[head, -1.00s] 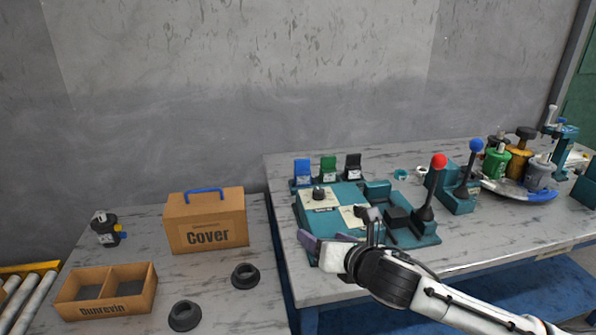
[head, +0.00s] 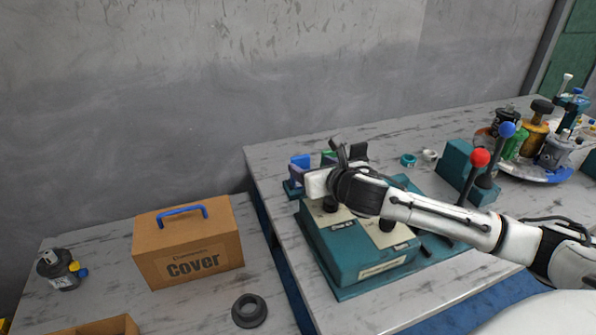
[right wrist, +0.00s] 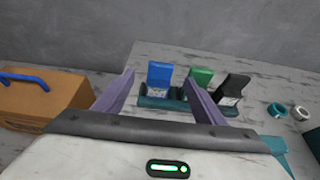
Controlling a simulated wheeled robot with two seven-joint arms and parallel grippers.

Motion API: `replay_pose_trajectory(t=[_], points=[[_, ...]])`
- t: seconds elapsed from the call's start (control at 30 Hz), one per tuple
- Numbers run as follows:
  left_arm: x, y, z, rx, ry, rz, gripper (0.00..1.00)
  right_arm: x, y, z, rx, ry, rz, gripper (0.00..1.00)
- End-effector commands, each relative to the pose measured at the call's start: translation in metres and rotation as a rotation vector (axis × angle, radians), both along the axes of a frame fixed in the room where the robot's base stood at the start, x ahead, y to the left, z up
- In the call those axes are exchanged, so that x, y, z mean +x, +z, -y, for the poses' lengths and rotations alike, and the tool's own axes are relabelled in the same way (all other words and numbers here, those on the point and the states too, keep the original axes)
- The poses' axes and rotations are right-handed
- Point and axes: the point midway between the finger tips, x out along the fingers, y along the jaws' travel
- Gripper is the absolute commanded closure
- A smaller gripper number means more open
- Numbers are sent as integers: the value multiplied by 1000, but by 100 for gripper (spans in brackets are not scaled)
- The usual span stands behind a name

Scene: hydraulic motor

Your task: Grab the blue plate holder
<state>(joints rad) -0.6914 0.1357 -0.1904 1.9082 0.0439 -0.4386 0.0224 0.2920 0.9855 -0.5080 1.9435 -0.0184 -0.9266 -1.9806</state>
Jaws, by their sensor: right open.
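The blue plate holder (head: 301,161) stands upright in a teal base on the right table, partly hidden behind my right gripper in the head view. In the right wrist view the blue plate holder (right wrist: 159,75) shows whole, ahead of and between the two purple fingers. My right gripper (head: 300,173) is open and empty, short of the holder; it also shows in the right wrist view (right wrist: 160,95). My left gripper is not in view.
A green holder (right wrist: 200,76) and a black holder (right wrist: 233,91) stand close to the right of the blue one. The teal machine (head: 350,255) lies below my right arm. A brown Cover box (head: 188,245) stands on the left table.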

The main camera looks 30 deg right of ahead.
Motion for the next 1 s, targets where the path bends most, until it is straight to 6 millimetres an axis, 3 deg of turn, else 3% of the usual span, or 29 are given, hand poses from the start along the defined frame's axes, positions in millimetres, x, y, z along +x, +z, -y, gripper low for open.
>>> replay_pose_trajectory(t=[0.27, 0.5, 0.87, 1.0], points=[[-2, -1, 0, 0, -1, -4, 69, 20, -8, 6, 2, -2, -1, 36], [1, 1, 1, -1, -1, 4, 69, 50, -19, 14, 2, 0, 1, 36], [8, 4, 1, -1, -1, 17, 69, 57, -23, 16, -1, 1, 0, 36], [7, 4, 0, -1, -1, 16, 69, 57, -23, 16, -1, 1, 0, 60]])
